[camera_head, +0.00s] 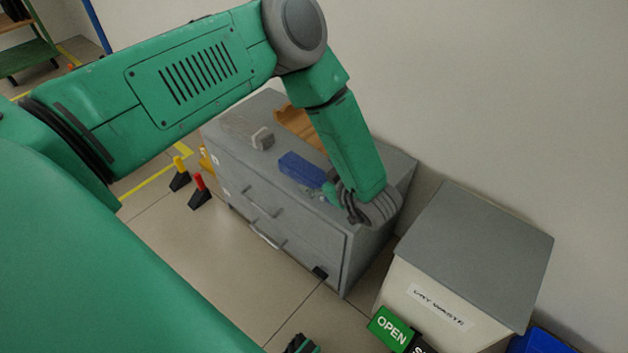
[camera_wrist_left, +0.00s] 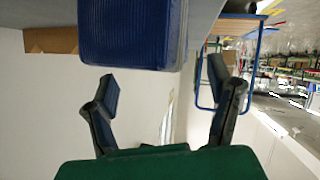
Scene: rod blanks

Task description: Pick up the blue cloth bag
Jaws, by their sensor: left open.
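A blue, box-shaped item (camera_head: 302,169) lies on top of the grey cabinet (camera_head: 232,122); it is the only blue thing there, and I cannot tell if it is cloth. It fills the top of the left wrist view (camera_wrist_left: 132,35) and looks ribbed. My left gripper (camera_head: 322,192) is at the item's right end, partly hidden by its own wrist. In the left wrist view my left gripper (camera_wrist_left: 162,76) is open, its two dark fingers apart with nothing between them. The item is beyond the fingertips. A dark and green piece at the bottom edge looks like my right gripper (camera_head: 300,345), mostly cut off.
A small grey block (camera_head: 262,138) and an orange-brown tray (camera_head: 300,128) share the cabinet top. The wall is close behind. A grey-lidded waste bin (camera_head: 480,250) stands at the right, with a green OPEN sign (camera_head: 390,329) before it.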

